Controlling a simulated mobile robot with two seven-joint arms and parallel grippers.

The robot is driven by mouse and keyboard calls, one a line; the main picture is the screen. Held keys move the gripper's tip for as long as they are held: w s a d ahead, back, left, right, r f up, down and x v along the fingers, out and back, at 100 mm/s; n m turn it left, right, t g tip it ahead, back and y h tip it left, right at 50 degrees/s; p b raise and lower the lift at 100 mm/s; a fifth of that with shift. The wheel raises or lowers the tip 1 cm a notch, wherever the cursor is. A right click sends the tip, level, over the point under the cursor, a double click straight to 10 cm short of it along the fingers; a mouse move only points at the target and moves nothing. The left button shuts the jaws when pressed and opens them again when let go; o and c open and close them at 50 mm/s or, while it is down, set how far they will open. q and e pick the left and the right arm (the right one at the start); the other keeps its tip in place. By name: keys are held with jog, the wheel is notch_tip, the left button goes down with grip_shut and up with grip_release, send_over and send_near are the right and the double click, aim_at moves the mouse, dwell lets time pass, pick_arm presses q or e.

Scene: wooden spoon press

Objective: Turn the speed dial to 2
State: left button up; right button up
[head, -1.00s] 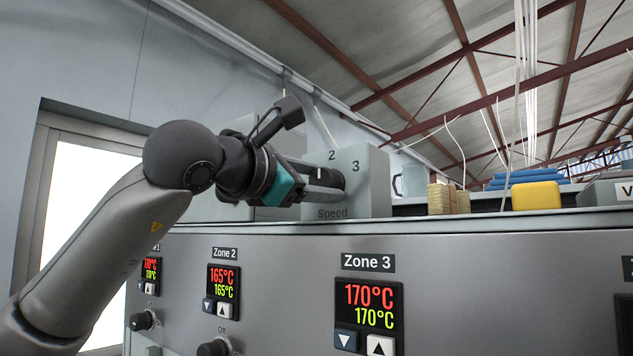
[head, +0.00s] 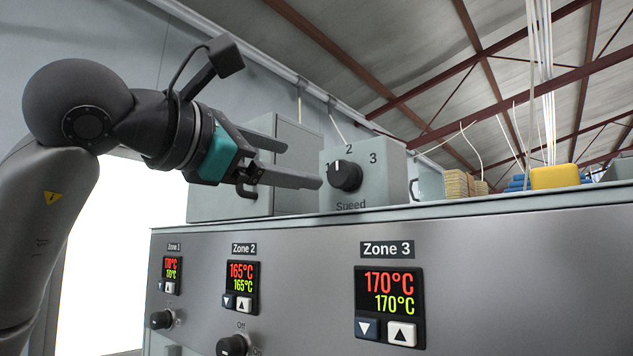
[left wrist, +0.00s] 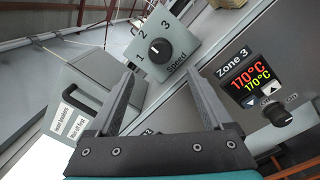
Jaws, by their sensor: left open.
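The black speed dial (head: 345,176) sits on the front of a grey box (head: 375,190) marked 1, 2, 3 and "Speed". In the left wrist view, the dial lies beyond the gap between the fingertips (left wrist: 160,76). My right gripper is out of view.
Below is a metal panel with the Zone 1, Zone 2 and Zone 3 (head: 389,306) displays and black knobs (head: 231,345). A larger grey box (head: 225,180) stands left of the dial's box, behind my gripper. A yellow block (head: 555,177) and stacked wood pieces (head: 462,185) lie at right.

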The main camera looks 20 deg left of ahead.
pick_arm(q)
jog(key=shift+b+v, duration=0.35)
jog(key=shift+v, duration=2)
jog(key=shift+w, duration=0.1)
